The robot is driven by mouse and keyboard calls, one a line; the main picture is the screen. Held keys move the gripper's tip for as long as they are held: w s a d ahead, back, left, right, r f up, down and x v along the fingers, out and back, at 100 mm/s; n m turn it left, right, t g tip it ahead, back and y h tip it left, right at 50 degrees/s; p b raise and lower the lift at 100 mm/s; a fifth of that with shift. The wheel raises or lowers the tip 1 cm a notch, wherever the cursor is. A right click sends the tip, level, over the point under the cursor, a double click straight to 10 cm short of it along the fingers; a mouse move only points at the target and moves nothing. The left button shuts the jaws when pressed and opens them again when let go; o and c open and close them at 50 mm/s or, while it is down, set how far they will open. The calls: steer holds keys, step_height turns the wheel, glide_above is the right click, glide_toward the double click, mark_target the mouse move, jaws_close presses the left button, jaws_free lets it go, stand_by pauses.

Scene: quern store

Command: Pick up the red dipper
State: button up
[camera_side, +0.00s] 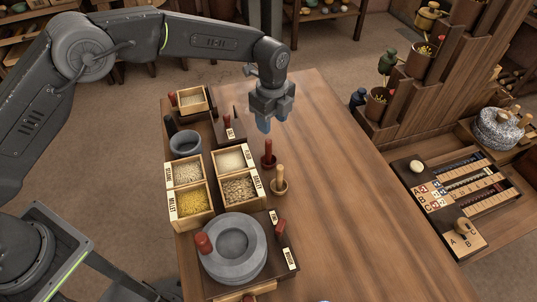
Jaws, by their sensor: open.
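The red dipper (268,155) stands upright on the wooden table (340,190), just right of the grain boxes. A light wooden dipper (280,180) stands close in front of it and to its right. My gripper (273,121) is open and empty, pointing down over the table. In the picture it is above the red dipper, apart from it. How high it hangs over the table is hard to tell.
Open boxes of grain (190,203) with labels stand left of the dippers. A grey quern (232,247) with a red handle sits in front, and a grey stone bowl (185,143) behind the boxes. The table's right side is clear. A stepped wooden rack (400,95) stands at right.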

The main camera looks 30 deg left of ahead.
mark_target(269, 140)
step_height(269, 140, down, 5)
steer(key=shift+f, duration=0.1)
steer(key=shift+s+a+f, duration=0.1)
steer(key=shift+a+f, duration=0.1)
steer(key=shift+f, duration=1.15)
steer(key=shift+s+a+f, duration=0.1)
steer(key=shift+a+f, duration=0.1)
steer(key=shift+f, duration=1.1)
jaws_close()
